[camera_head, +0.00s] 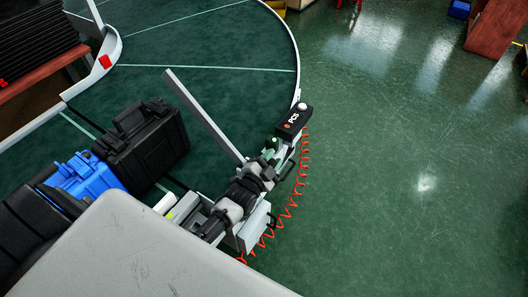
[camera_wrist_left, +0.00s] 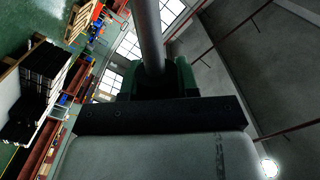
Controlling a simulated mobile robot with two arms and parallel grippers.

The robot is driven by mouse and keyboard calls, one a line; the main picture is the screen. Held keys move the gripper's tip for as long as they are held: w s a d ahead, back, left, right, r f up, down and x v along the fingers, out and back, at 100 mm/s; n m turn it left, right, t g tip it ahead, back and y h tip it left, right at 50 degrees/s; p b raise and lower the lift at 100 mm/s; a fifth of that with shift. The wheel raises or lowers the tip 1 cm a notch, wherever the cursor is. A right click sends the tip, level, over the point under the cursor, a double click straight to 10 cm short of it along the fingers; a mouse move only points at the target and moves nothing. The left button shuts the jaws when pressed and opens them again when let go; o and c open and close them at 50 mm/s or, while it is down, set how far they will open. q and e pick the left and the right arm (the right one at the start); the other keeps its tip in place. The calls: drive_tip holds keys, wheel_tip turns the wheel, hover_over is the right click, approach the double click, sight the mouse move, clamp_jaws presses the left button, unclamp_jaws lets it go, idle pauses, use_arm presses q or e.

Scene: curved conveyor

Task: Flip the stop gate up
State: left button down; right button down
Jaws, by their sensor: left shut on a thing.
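The stop gate (camera_head: 205,117) is a long grey bar at the outer edge of the curved conveyor. In the head view it reaches up-left from the edge over the green belt. I cannot tell its exact tilt. My left gripper (camera_head: 271,152) is at the gate's edge-side end, beside the conveyor rail. In the left wrist view the green fingers (camera_wrist_left: 154,82) are shut around a grey round bar (camera_wrist_left: 150,35), which looks like part of the gate. The arm hides part of the gate's mount. My right gripper is not in view.
A black case (camera_head: 143,140) and a blue case (camera_head: 83,178) sit on the conveyor (camera_head: 215,45) at left. A black box marked PCS (camera_head: 294,121) stands by the gripper at the rail. A coiled orange cable (camera_head: 292,205) hangs beside it.

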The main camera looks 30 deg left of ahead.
use_arm(q)
drive_tip(key=d+f+m+b, duration=0.3)
drive_tip(key=f+m+b, duration=0.3)
drive_tip(key=f+m, duration=0.1)
drive_tip(key=shift+s+d, duration=0.2)
drive_tip(key=shift+d, duration=0.15)
drive_tip(key=shift+f, duration=0.2)
drive_tip(key=c, duration=0.8)
unclamp_jaws()
drive_tip(key=shift+r, duration=0.1)
drive_tip(key=s, duration=0.3)
drive_tip(key=s+b, duration=0.1)
drive_tip(key=s, duration=0.3)
drive_tip(key=s+a, duration=0.1)
drive_tip(key=s, duration=0.2)
drive_tip(key=shift+s+b, duration=0.4)
